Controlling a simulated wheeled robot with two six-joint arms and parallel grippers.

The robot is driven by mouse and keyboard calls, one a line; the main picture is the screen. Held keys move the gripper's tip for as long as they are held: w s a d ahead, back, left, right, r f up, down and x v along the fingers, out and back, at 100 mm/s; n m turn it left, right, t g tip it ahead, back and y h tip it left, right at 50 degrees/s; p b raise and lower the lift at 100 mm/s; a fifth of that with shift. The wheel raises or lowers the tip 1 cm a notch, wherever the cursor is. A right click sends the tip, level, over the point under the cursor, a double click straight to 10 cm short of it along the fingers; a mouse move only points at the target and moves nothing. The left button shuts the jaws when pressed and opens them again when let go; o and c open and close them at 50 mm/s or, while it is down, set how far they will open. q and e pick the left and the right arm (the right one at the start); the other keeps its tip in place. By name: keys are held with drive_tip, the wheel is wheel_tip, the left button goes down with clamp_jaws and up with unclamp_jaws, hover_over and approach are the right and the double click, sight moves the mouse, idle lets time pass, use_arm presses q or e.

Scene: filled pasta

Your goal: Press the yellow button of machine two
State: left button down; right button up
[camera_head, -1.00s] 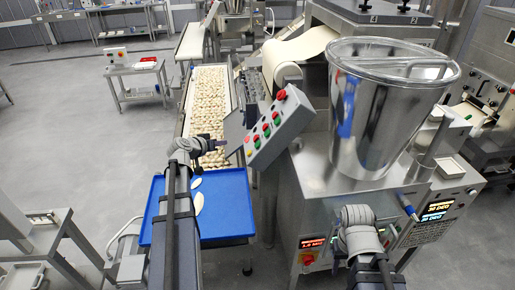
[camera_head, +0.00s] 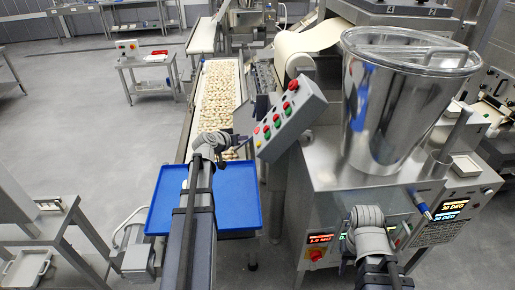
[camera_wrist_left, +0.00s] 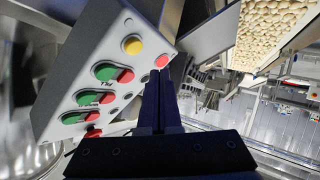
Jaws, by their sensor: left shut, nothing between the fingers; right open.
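A grey control box (camera_head: 288,122) hangs beside the machine in the head view, with red and green buttons on its sloped face. In the left wrist view the yellow button (camera_wrist_left: 131,45) sits at one end of that face, near a red button (camera_wrist_left: 161,62). My left gripper (camera_head: 243,142) is near the lower left end of the box. In the left wrist view its shut, empty fingers (camera_wrist_left: 161,77) point at the box edge beside the yellow button, and contact cannot be told. My right gripper (camera_head: 423,211) is open, low before the machine, its fingers hard to make out.
A steel machine with a large hopper (camera_head: 400,105) stands right of the box. A conveyor with pasta (camera_head: 218,88) runs behind a blue tray (camera_head: 237,220), which lies under my left arm. Open floor (camera_head: 100,140) is at the left.

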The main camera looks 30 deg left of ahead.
use_arm(q)
drive_tip(key=shift+w+d+f+b, duration=0.3)
drive_tip(key=shift+d+f, duration=0.15)
drive_tip(key=shift+d, duration=0.05)
drive_tip(key=shift+w+d+f+b, duration=0.3)
drive_tip(key=shift+d+f, duration=0.1)
drive_tip(key=shift+d, duration=0.1)
drive_tip(key=shift+d+f, duration=0.1)
idle(1.4)
drive_tip(key=shift+w+d+f, duration=0.15)
drive_tip(key=shift+w+d, duration=0.05)
drive_tip(key=shift+w+d+f+b, duration=0.15)
drive_tip(key=shift+d+f+b, duration=0.15)
drive_tip(key=shift+b, duration=0.15)
idle(0.8)
drive_tip(key=shift+r, duration=0.15)
drive_tip(key=shift+s+a+r+p, duration=0.35)
drive_tip(key=shift+a+r+p, duration=0.1)
drive_tip(key=shift+a, duration=0.1)
drive_tip(key=s+a+r+p, duration=0.2)
drive_tip(key=a+p, duration=0.1)
drive_tip(key=shift+a+r, duration=0.25)
drive_tip(key=shift+r, duration=0.15)
idle(0.4)
